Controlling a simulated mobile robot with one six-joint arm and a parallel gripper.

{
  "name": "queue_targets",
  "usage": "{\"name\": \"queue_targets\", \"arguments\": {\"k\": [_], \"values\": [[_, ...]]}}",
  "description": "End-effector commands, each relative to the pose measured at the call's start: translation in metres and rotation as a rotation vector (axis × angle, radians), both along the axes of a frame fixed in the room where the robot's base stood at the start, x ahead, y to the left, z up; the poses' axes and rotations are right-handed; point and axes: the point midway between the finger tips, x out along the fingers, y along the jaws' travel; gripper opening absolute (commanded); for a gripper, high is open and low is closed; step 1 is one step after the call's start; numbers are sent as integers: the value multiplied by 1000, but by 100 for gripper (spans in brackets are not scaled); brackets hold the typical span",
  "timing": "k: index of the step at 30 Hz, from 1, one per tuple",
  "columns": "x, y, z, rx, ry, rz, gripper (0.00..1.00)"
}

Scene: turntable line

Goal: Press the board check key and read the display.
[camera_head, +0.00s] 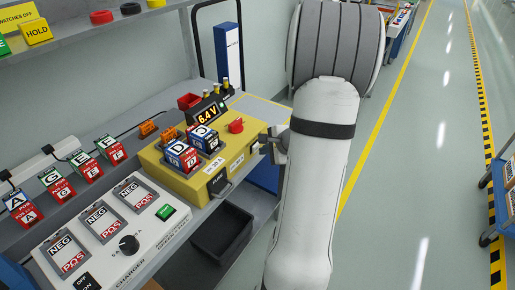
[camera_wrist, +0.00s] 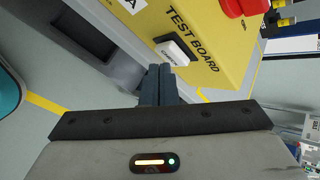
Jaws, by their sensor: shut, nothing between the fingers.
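The yellow test board (camera_head: 160,160) sits on the bench, and its display (camera_head: 208,115) reads 6.4 V. In the wrist view, the board's front face (camera_wrist: 205,25) carries the words TEST BOARD. A white key (camera_wrist: 172,50), its lettering too blurred to read surely, stands in a black frame on that face. My gripper (camera_wrist: 159,68) is shut and empty, with its fingertips just below the key in the picture. I cannot tell whether they touch it. In the head view my gripper (camera_head: 276,146) is at the board's right end, partly hidden by my arm.
Two blocks marked D (camera_head: 182,155) and C (camera_head: 204,138) sit on the board near a red knob (camera_head: 236,126). A white charger (camera_head: 120,220) stands left. A dark bin (camera_head: 222,234) is below the bench front. Open floor lies to the right.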

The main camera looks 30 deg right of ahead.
Motion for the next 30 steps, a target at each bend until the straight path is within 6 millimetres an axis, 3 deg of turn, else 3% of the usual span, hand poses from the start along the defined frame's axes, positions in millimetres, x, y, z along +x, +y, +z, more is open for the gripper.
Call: {"name": "queue_targets", "arguments": {"k": [30], "values": [[9, 4, 0, 0, 0, 1, 0]]}}
